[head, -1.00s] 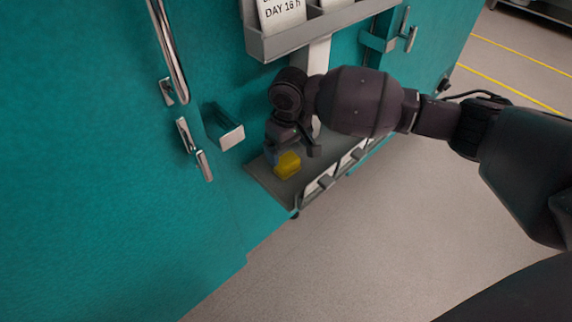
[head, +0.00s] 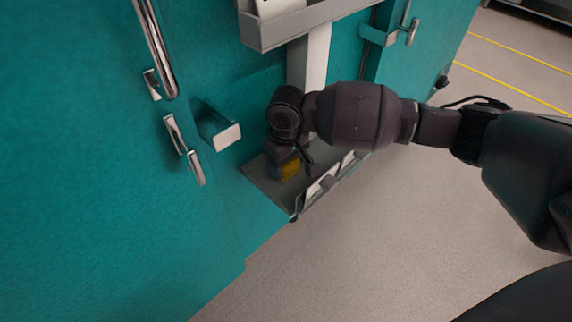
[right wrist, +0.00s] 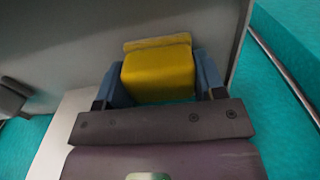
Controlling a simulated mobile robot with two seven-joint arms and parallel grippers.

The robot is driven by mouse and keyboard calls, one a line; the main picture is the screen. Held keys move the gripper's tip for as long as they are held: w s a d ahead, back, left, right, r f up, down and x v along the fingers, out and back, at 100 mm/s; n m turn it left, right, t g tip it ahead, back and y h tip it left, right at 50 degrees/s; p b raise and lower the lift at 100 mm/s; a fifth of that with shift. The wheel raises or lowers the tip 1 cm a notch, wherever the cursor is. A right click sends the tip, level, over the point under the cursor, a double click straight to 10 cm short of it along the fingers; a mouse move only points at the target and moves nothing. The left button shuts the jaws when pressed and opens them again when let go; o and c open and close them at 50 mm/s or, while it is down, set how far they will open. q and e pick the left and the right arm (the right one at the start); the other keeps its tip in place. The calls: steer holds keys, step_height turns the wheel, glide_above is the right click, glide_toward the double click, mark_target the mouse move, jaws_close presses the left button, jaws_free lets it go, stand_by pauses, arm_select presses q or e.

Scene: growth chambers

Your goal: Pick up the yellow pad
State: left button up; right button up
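The yellow pad (head: 290,170) is low on the grey shelf at the foot of the teal chamber front. The gripper and wrist hide part of the pad in the head view. My left gripper is not in view.
The shelf (head: 262,182) has a raised front with white cards (head: 318,188). A grey holder (head: 300,28) is above it on a pale post (head: 309,62). A handle block (head: 222,133) and a metal door handle (head: 158,45) stick out at left. The floor (head: 380,240) is clear.

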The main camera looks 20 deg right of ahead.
steer(key=shift+c, duration=1.4)
steer(key=shift+r, duration=0.2)
step_height(320, 180, up, 4)
steer(key=shift+w+f+p, duration=0.1)
steer(key=shift+p, duration=0.8)
step_height(320, 180, up, 4)
steer(key=shift+f+p, duration=0.25)
steer(key=shift+p, duration=0.45)
arm_select(q)
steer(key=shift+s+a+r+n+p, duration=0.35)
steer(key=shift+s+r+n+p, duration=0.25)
steer(key=shift+p, duration=0.7)
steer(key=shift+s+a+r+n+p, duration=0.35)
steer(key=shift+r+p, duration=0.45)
steer(key=shift+p, duration=0.5)
arm_select(e)
steer(key=s+a, duration=1)
steer(key=s, duration=0.5)
steer(key=shift+f, duration=0.35)
steer(key=shift+s, duration=0.1)
